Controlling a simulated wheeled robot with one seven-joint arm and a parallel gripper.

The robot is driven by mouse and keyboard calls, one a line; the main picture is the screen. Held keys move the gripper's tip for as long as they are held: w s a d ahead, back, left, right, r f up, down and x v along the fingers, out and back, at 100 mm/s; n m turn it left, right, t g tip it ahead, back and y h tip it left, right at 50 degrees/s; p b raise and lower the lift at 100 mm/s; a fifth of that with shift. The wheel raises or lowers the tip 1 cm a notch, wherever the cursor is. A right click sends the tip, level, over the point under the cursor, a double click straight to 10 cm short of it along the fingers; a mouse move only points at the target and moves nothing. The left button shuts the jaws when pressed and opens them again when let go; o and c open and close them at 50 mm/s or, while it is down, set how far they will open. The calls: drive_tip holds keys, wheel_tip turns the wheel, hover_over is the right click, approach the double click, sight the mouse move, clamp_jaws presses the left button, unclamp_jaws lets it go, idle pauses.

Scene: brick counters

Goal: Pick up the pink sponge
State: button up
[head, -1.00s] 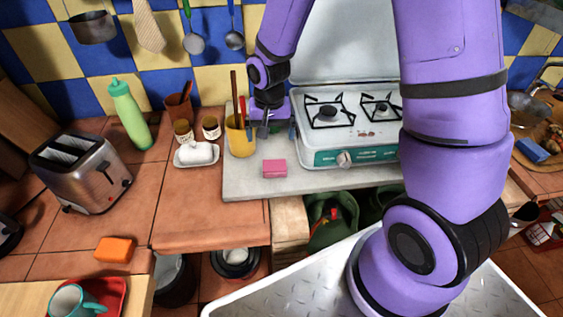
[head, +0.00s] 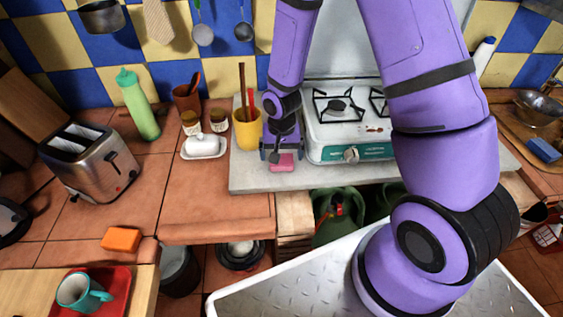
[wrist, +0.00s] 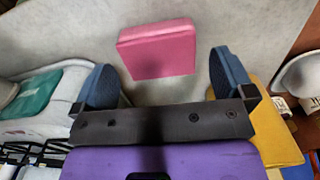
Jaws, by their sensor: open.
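The pink sponge (head: 282,162) lies flat on the grey slab of the counter, in front of the gap between the yellow cup and the stove. In the wrist view the pink sponge (wrist: 157,49) sits ahead of the fingers, between their lines and a little left of the middle. My gripper (wrist: 165,80) is open and empty, with its two dark blue fingers spread wider than the sponge. In the head view my gripper (head: 283,155) is right behind and above the sponge, hiding its back part. I cannot tell how high the fingertips are above the slab.
A yellow cup with utensils (head: 247,130) stands close left of my gripper. The white stove (head: 350,155) is close on the right. A white butter dish (head: 203,147) stands further left. The slab's front edge (head: 255,190) lies just before the sponge.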

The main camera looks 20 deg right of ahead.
drive_tip(key=shift+f, duration=1.05)
drive_tip(key=shift+c, duration=0.5)
drive_tip(key=c, duration=0.8)
drive_tip(key=shift+r, duration=0.1)
